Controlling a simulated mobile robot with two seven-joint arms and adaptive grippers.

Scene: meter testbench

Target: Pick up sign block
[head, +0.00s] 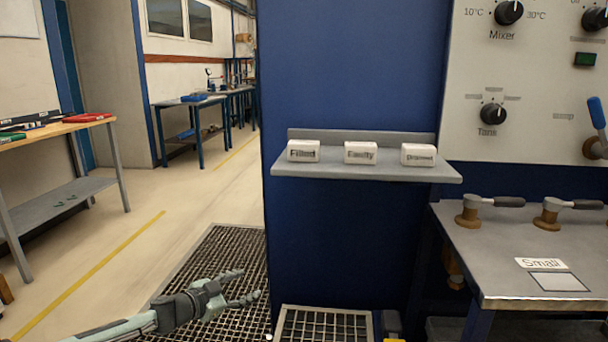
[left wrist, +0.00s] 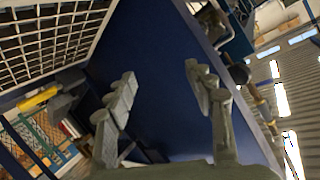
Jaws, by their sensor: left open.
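Three small white sign blocks stand in a row on a grey shelf (head: 370,172) fixed to a blue panel. The left block (head: 303,151) reads "Filled". The middle block (head: 360,153) seems to read "Faulty". The right block (head: 418,155) has smaller lettering that I cannot read surely. My left gripper (head: 250,286) is open and empty, low and to the left of the shelf, apart from all the blocks. Its two fingers also show spread in the left wrist view (left wrist: 165,95), with the blue panel between them. My right gripper is not in view.
A grey metal bench (head: 500,250) with valves and a "Small" label stands at the right, below a control panel (head: 540,90) with knobs. A floor grating (head: 215,250) lies beside the blue panel (head: 340,70). A wooden-topped table (head: 60,128) stands at the left. Space before the shelf is clear.

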